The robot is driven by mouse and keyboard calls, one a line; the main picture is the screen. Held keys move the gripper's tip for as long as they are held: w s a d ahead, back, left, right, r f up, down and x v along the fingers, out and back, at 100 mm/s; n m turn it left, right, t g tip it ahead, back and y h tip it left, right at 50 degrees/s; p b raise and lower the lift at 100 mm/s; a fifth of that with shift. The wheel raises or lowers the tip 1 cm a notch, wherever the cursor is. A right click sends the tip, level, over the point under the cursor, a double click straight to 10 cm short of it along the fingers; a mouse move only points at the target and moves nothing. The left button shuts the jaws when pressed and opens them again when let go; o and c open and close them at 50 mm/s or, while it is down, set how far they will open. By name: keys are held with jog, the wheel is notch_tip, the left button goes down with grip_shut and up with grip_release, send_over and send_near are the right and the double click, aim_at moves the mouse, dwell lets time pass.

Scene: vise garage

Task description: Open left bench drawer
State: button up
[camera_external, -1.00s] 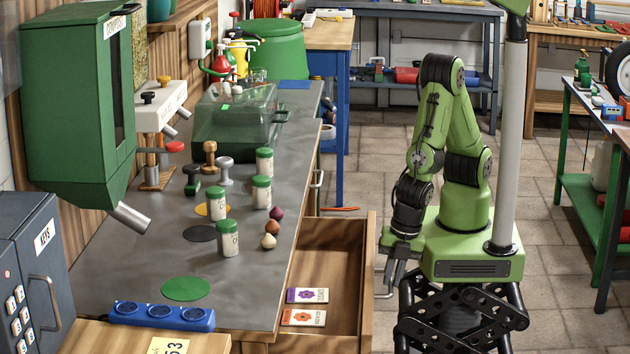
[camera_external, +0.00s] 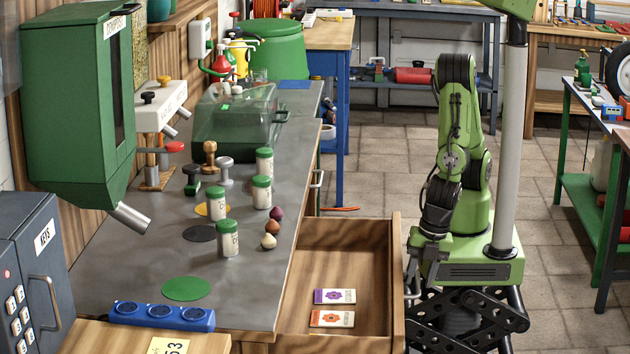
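The bench drawer (camera_external: 375,225) is pulled out from the front of the grey-topped bench (camera_external: 150,260). It is a wooden drawer with two small cards inside, a purple-marked card (camera_external: 335,296) and an orange-marked card (camera_external: 332,319). My gripper (camera_external: 411,284) is at the outer side of the drawer front, by its handle, pointing down. The drawer front hides part of the fingers, so whether they are closed on the handle cannot be seen.
A second drawer handle (camera_external: 318,180) shows farther along the bench front. A green-framed table (camera_external: 580,190) is at the right. Floor behind my arm is clear.

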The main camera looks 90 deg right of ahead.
notch_tip(320, 180, up, 16)
jog(key=s+p, duration=0.3)
jog(key=p, duration=0.2)
jog(key=shift+f+p, duration=0.25)
jog(key=shift+p, duration=0.15)
jog(key=shift+w, duration=0.15)
